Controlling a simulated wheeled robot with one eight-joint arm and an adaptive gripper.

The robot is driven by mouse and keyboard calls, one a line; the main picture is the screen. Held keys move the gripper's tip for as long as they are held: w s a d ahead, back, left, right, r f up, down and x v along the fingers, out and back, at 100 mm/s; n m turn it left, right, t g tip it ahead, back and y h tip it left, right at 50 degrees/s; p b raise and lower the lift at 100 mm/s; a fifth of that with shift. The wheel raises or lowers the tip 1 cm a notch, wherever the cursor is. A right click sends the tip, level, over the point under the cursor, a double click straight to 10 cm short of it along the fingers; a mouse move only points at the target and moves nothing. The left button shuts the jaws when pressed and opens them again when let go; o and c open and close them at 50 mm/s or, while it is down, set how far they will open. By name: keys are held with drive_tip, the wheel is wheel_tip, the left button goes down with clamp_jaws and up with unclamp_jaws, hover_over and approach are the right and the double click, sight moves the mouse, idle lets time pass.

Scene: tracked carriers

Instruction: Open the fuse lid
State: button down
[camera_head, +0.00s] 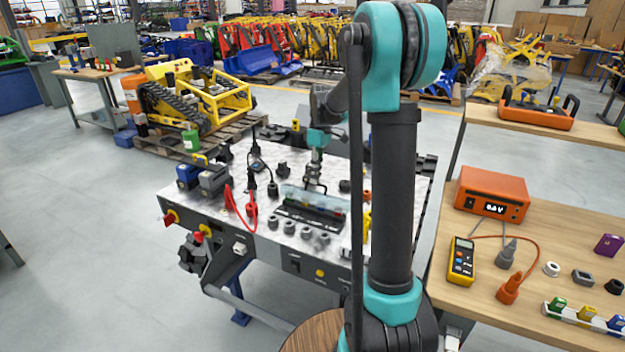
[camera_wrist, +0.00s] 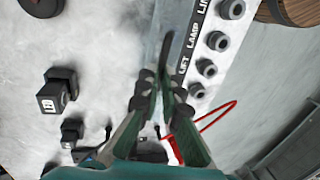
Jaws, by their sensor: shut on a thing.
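The fuse lid (camera_head: 297,194) is a clear, bluish panel over the fuse box in the middle of the metal workbench. Coloured fuses (camera_head: 327,204) show through it. My gripper (camera_head: 315,184) is at the lid's back part, pointing down. In the wrist view, my gripper's fingers (camera_wrist: 160,88) are close together, shut on the lid. A dark, thin curved piece stands between the fingertips, and the lid is hard to make out there. I cannot tell how far the lid is raised.
Grey knobs (camera_head: 305,233) line the bench front beside the label strip (camera_wrist: 190,45). A wooden table (camera_head: 540,245) with an orange meter (camera_head: 493,190) stands at right.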

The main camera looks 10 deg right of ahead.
drive_tip(key=shift+w+d+f+g+y, duration=0.15)
drive_tip(key=shift+w+d+g+y, duration=0.25)
drive_tip(key=shift+w+g, duration=0.15)
drive_tip(key=shift+w+d+f+g+y, duration=0.15)
drive_tip(key=shift+w+d+g+y, duration=0.3)
drive_tip(key=shift+g, duration=0.1)
drive_tip(key=c, duration=1.6)
unclamp_jaws()
drive_tip(key=shift+c, duration=0.2)
drive_tip(key=shift+w+r, duration=0.1)
drive_tip(key=v, duration=1.1)
drive_tip(key=shift+w+r, duration=0.2)
drive_tip(key=shift+r, duration=0.15)
drive_tip(key=shift+c, duration=0.6)
